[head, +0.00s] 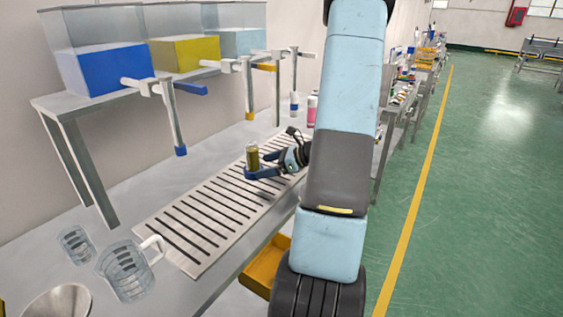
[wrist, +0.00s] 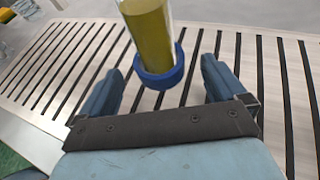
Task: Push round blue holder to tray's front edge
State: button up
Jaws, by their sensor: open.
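The round blue holder (wrist: 160,74) stands upright on the slatted tray (wrist: 45,50) in the wrist view. A clear container with olive-yellow liquid (wrist: 148,22) stands in it. The container also shows in the head view (head: 253,158), where the holder is hard to tell from my blue fingers. My gripper (wrist: 159,84) is open, one finger on each side of the holder, with visible gaps at both sides. In the head view, my gripper (head: 268,165) is low over the tray (head: 190,225), near its far part. My arm hides part of the tray.
Tanks of blue (head: 105,70), yellow (head: 185,52) and pale liquid with taps stand on a shelf behind the tray. Two clear jugs (head: 128,270) and a metal bowl (head: 57,302) are at the near left. The tray's near part is clear. A yellow bin (head: 265,265) sits below the table edge.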

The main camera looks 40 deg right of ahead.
aim_at(260, 167)
jog(key=shift+x, duration=2.8)
jog(key=c, duration=1.1)
